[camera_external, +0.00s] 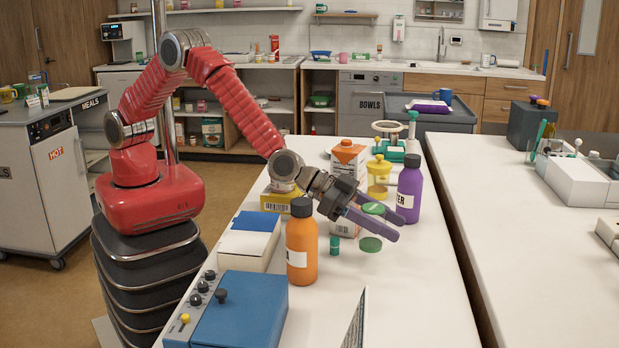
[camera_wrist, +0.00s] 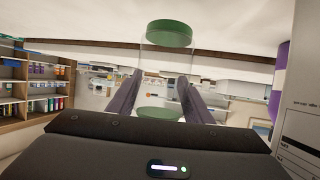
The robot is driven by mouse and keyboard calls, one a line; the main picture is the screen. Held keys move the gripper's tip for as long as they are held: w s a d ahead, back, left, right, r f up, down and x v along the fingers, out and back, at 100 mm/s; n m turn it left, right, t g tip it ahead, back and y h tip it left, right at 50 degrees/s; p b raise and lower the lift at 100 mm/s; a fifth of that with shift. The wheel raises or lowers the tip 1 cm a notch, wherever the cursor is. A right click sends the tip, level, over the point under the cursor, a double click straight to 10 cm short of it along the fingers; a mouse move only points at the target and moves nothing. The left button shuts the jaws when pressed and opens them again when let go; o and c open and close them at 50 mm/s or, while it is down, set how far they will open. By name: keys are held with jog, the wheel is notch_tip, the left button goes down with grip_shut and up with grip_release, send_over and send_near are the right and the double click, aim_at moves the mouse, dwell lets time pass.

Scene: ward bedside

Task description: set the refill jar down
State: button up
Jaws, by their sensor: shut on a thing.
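The refill jar (camera_external: 370,243) looks like a clear body between two green discs, one above the other, near the middle of the white counter (camera_external: 410,290). My gripper (camera_external: 394,223) is shut on it, with the purple-grey fingers on either side of the clear body. The jar looks roughly upright. In the wrist view the jar (camera_wrist: 168,34) shows between the fingers (camera_wrist: 158,88), one green disc at the top and the other low, by the gripper body. I cannot tell whether its underside touches the counter.
An orange bottle (camera_external: 301,245) and a small teal vial (camera_external: 335,244) stand left of the jar. A purple bottle (camera_external: 409,188), a yellow jar (camera_external: 379,176) and an orange-topped carton (camera_external: 348,157) stand behind. A blue box (camera_external: 243,312) is at front left. The counter right of the jar is clear.

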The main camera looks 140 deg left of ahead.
jog(key=shift+f, duration=1.85)
jog(key=shift+f, duration=0.15)
jog(key=o, duration=1)
jog(key=shift+v, duration=6.1)
jog(key=shift+a, duration=0.1)
